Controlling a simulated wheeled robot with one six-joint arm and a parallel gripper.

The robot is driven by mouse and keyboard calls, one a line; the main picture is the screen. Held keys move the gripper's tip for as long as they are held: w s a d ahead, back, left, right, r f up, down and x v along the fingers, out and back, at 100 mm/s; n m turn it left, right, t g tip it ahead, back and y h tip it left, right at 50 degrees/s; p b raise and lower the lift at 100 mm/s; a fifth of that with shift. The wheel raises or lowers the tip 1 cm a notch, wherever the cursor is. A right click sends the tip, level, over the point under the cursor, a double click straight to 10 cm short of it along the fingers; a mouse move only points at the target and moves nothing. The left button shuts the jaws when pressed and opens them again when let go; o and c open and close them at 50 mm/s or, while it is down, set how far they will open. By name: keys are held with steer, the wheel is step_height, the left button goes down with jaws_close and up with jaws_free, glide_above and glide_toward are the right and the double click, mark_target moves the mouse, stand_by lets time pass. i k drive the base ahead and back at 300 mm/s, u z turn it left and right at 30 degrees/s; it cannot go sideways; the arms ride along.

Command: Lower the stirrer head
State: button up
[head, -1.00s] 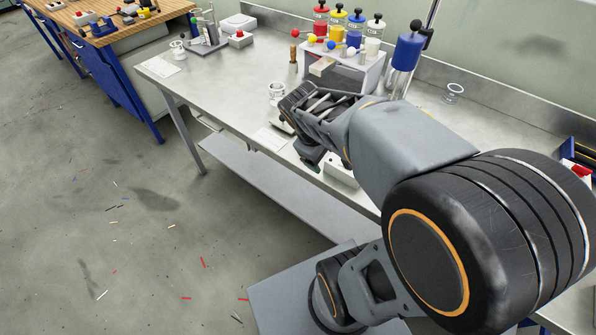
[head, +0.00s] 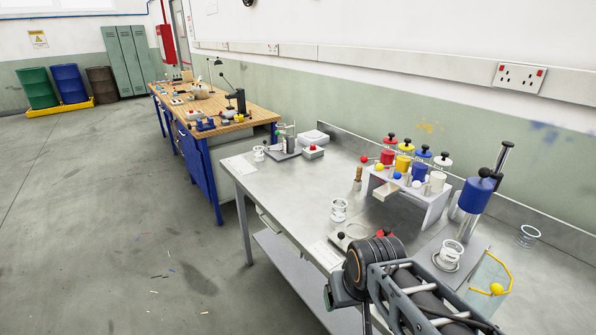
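The stirrer head (head: 477,195) is a blue cylinder with a black knob on top, on an upright post at the right of the steel bench. It appears raised, with a clear gap above a glass beaker (head: 450,254) on the base below. A clear guard with a yellow handle and ball (head: 494,289) stands to the right of that beaker. My gripper (head: 340,294) is at the bench's front edge, left of and well apart from the stirrer. Its fingers are mostly hidden by my wrist, so I cannot see whether they are open.
A white dispenser rack (head: 436,205) with red, yellow, blue and white bottles stands left of the stirrer. Empty beakers stand at the middle (head: 338,210) and right (head: 528,236) of the bench (head: 290,205). The floor to the left is clear apart from small scraps.

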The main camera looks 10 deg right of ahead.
mark_target(476, 192)
steer(key=z, duration=1.35)
steer(key=k, duration=1)
steer(key=u, duration=1.2)
steer(key=i, duration=0.9)
steer(key=z, duration=1.1)
